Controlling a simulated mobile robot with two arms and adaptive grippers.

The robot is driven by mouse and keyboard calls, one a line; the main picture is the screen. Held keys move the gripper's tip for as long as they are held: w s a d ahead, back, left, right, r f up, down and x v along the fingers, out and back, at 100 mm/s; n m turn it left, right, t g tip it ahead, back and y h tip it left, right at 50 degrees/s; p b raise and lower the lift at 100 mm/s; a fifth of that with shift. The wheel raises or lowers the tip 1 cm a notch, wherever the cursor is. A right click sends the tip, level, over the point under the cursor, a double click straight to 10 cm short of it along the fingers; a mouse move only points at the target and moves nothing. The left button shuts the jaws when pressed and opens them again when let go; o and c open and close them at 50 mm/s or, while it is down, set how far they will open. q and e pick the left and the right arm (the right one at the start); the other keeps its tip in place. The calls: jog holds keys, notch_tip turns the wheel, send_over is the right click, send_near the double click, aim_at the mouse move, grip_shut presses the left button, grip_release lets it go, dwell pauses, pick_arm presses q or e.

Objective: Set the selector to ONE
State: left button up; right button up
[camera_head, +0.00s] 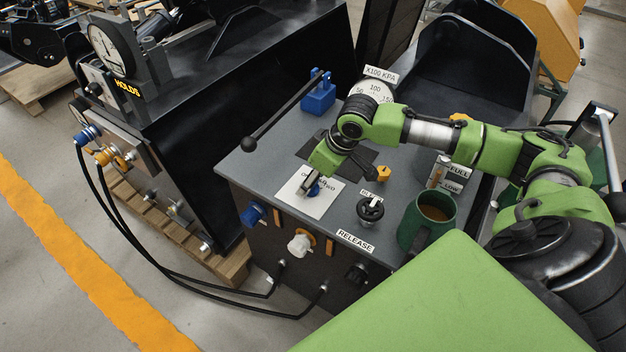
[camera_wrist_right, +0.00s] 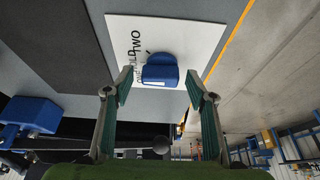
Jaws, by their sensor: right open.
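The selector is a blue knob on a white plate (camera_head: 322,207) on top of the grey cabinet. In the right wrist view the knob (camera_wrist_right: 160,72) shows large, with its plate (camera_wrist_right: 190,38) behind it. The word TWO reads clearly beside the knob; the other labels are partly hidden. I cannot tell which label the knob points to. My right gripper (camera_head: 311,184) reaches over the plate from above. It is open, with its fingertips (camera_wrist_right: 159,88) on either side of the knob and a gap on both sides. My left gripper is not in view.
A black-topped bleed knob (camera_head: 370,209), a green mug (camera_head: 427,222) and a small orange part (camera_head: 383,173) stand right of the plate. A blue block (camera_head: 318,97) with a black lever is behind. Black hoses (camera_head: 180,275) run to the machine at left.

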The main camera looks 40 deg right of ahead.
jog(key=c, duration=1.1)
jog(key=shift+r+n+p, duration=0.2)
jog(key=shift+n+p, duration=0.2)
jog(key=shift+p, duration=0.45)
jog(key=shift+n+y+p, duration=0.4)
jog(key=shift+n+p, duration=0.2)
jog(key=shift+p, duration=0.35)
jog(key=shift+n+g+y+p, duration=0.3)
jog(key=shift+n+p, duration=0.4)
jog(key=shift+n, duration=0.1)
jog(key=shift+w+f+n+g+y+p, duration=0.1)
jog(key=shift+n+g+y+p, duration=0.1)
jog(key=shift+n, duration=0.4)
jog(key=shift+f+n+g+y+p, duration=0.1)
jog(key=shift+n+y, duration=0.1)
jog(key=shift+n, duration=0.4)
jog(key=shift+n+g, duration=0.5)
jog(key=shift+n, duration=1.1)
jog(key=o, duration=1.1)
jog(key=shift+w, duration=0.1)
